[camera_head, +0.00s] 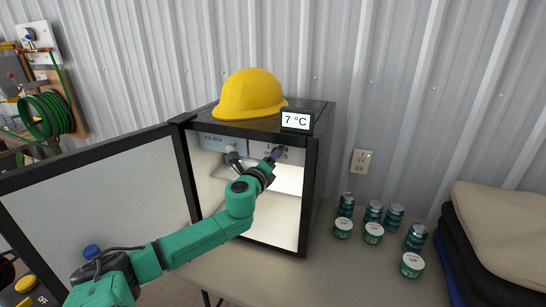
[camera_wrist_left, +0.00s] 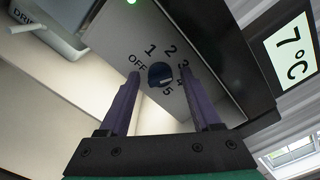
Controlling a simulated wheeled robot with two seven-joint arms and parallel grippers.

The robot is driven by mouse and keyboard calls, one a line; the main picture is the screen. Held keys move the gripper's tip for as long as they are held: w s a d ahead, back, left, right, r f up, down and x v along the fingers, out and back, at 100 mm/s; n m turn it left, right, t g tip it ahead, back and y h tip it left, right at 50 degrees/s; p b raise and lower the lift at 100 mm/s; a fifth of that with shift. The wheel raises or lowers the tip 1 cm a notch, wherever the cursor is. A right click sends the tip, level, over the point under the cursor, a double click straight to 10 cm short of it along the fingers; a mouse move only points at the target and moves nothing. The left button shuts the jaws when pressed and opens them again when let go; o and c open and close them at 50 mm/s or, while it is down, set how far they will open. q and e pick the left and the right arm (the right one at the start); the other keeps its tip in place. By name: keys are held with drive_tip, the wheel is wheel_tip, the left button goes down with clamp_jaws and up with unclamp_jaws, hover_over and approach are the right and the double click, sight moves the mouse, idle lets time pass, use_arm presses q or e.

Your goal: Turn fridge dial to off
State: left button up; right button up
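The fridge (camera_head: 313,200) stands on the table with its door open to the left. The dark blue dial (camera_wrist_left: 160,75) is on a panel inside at the top, ringed by OFF and the numbers 1 to 5. A pale mark on the dial's lower right seems to face 5. My left gripper (camera_wrist_left: 161,74) is open, its purple fingers on either side of the dial in the wrist view, apart from it as seen. In the head view, my left gripper (camera_head: 276,155) is inside the top of the fridge opening, covering the dial. My right gripper is not in view.
A display (camera_head: 296,121) reading 7 °C and a yellow hard hat (camera_head: 250,95) are on top of the fridge. The open door (camera_head: 100,190) stands left, behind my arm. Several cans (camera_head: 373,212) and tubs (camera_head: 411,265) stand right of the fridge.

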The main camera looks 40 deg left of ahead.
use_arm(q)
clamp_jaws()
drive_tip(key=shift+n, duration=0.4)
drive_tip(key=shift+d+f+n+p, duration=0.15)
drive_tip(key=shift+n+p, duration=1.1)
drive_tip(key=shift+n, duration=5.3)
drive_tip(key=shift+a+f+n+p, duration=0.1)
drive_tip(key=shift+n+p, duration=1.15)
drive_tip(key=shift+n, duration=5.3)
